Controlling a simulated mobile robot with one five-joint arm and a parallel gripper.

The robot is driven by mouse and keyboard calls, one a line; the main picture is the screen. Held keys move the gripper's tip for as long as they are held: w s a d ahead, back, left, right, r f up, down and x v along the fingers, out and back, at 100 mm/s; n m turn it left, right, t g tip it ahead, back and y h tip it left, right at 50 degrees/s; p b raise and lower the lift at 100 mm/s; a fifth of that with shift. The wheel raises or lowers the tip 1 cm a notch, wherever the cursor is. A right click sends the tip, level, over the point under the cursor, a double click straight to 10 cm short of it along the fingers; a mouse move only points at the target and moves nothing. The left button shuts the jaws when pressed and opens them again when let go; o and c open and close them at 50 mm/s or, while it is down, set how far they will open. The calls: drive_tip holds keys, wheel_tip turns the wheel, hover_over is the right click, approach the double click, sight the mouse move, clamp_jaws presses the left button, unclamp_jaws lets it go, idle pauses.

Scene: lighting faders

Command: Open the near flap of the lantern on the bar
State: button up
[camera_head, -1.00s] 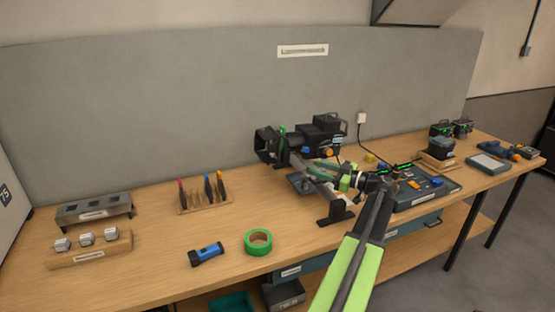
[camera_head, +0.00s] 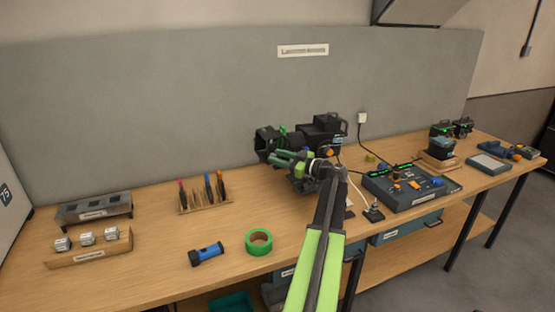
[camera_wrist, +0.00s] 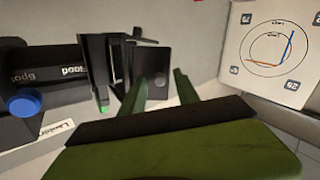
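The black lantern (camera_head: 322,130) sits on the bar at the middle of the bench, its black flaps (camera_head: 264,139) at its left end. In the wrist view the lantern body (camera_wrist: 28,70) with a blue knob is at left, and a dark flap plate (camera_wrist: 158,62) stands ahead of my fingers. My gripper (camera_head: 274,158) reaches in front of the lantern's left end, its green fingers pointing left. In the wrist view my gripper (camera_wrist: 160,80) is open, fingers apart and empty. The left fingertip overlaps the flap plate; I cannot tell whether it touches.
A control console (camera_head: 412,188) stands right of the lantern. A green tape roll (camera_head: 259,241), a blue torch (camera_head: 206,253) and a rack of pens (camera_head: 205,199) lie to the left. A grey panel (camera_head: 150,100) rises behind.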

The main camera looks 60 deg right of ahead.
clamp_jaws()
drive_tip(key=shift+w+a+r+m+g+h+p, duration=0.1)
drive_tip(key=shift+w+a+m+g+h+p, duration=0.25)
drive_tip(key=shift+w+m+g+h, duration=1.05)
drive_tip(key=shift+w+a+r+m+g+h+p, duration=0.1)
drive_tip(key=shift+a+m+g+h+p, duration=0.45)
drive_tip(key=shift+m+h, duration=1.8)
drive_tip(key=shift+w+m+g+h+p, duration=0.15)
drive_tip(key=shift+w+m+g+h, duration=0.8)
drive_tip(key=shift+h, duration=1.7)
drive_tip(key=shift+s+m+g, duration=0.2)
drive_tip(key=shift+m+g, duration=0.1)
drive_tip(key=shift+g, duration=0.3)
unclamp_jaws()
